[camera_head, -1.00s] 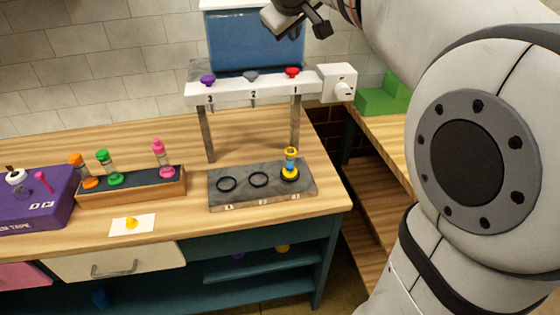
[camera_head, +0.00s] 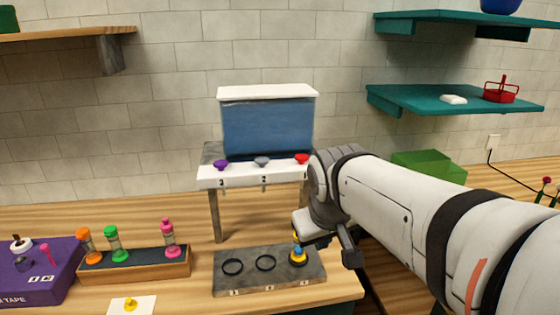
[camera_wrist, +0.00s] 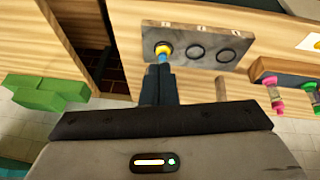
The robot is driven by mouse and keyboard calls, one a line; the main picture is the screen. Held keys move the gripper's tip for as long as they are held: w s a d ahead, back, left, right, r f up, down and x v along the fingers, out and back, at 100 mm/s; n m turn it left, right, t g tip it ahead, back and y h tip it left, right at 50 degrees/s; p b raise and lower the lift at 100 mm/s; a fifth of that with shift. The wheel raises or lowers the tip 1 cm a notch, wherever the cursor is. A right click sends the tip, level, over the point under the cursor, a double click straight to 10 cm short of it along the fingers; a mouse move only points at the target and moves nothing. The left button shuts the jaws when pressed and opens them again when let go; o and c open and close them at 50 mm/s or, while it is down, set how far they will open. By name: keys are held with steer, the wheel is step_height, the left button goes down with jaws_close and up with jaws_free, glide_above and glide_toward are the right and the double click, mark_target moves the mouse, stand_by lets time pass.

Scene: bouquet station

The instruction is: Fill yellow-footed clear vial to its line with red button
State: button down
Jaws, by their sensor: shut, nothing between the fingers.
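The yellow-footed vial (camera_head: 298,257) stands on the rightmost ring of the grey slab, under the dispenser's right end. Blue shows above its foot, also in the wrist view (camera_wrist: 163,50); I cannot tell whether this is liquid or a marking. Its upper part is partly hidden by my gripper (camera_head: 325,238). The red button (camera_head: 302,159) is the rightmost on the white dispenser bar, just above and left of my wrist. In the wrist view my gripper (camera_wrist: 160,72) is shut and empty, its fingertips overlapping the vial; contact is unclear.
The dispenser has a blue tank (camera_head: 268,128), a purple button (camera_head: 220,164) and a grey button (camera_head: 262,161). Two empty rings lie on the slab (camera_head: 225,280). A wooden rack (camera_head: 150,265) holds orange, green and pink vials. A green block (camera_head: 428,165) sits right, behind my arm.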

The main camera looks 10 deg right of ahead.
steer(key=s+f+m+g+y, duration=0.1)
steer(key=s+f, duration=0.6)
steer(key=s, duration=0.1)
steer(key=shift+s+a+f+m+g, duration=0.25)
steer(key=shift+s+a+m+g, duration=0.1)
steer(key=shift+a+g, duration=0.1)
